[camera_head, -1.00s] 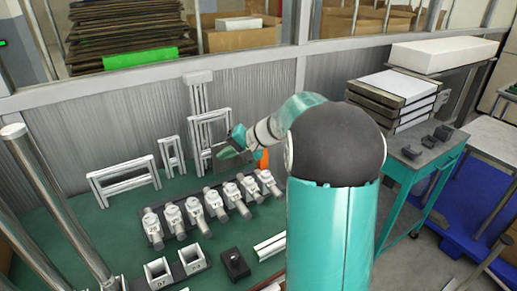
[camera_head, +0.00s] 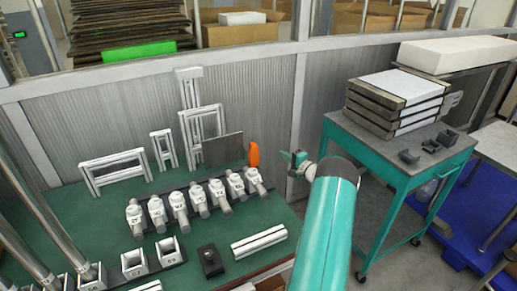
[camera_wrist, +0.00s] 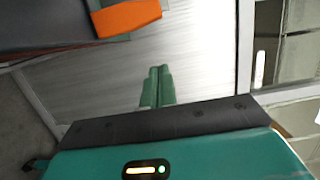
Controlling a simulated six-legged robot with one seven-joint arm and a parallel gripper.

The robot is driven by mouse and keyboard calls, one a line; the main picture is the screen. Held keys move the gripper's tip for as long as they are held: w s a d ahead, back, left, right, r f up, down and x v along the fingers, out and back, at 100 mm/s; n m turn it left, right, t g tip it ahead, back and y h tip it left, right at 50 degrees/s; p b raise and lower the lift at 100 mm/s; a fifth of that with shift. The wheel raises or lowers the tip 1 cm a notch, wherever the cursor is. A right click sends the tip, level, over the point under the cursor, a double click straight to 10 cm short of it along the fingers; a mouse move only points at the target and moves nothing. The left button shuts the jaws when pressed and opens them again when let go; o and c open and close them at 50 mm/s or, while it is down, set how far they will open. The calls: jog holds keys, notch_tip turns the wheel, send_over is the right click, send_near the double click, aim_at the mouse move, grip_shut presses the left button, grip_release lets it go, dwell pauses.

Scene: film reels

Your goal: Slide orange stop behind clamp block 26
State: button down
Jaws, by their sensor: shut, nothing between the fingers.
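The orange stop (camera_head: 254,155) stands upright at the back right of the green bench, beside a dark grey plate (camera_head: 222,150). In the wrist view the orange stop (camera_wrist: 128,18) shows at the upper left, apart from my fingers. A row of several white-and-grey clamp blocks (camera_head: 199,198) stands in front of it; their numbers are too small to read surely, so I cannot tell which is 26. My gripper (camera_head: 290,157) is right of the stop, past the bench's right edge. Its green fingers (camera_wrist: 157,87) are together and empty in the wrist view.
White frames (camera_head: 112,168) stand along the ribbed back wall. A black block (camera_head: 210,261) and a white rail (camera_head: 259,241) lie in front of the clamp row. A teal cart (camera_head: 395,160) with stacked trays stands to the right, behind my arm.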

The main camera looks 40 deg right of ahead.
aim_at(253, 150)
jog(key=w+a, duration=0.3)
jog(key=w, duration=0.8)
jog(key=shift+f, duration=0.15)
dwell(0.4)
jog(key=a, duration=0.1)
jog(key=w+a, duration=0.1)
jog(key=a, duration=0.2)
jog(key=shift+w+a, duration=0.25)
jog(key=shift+a, duration=0.05)
jog(key=shift+s+d, duration=0.1)
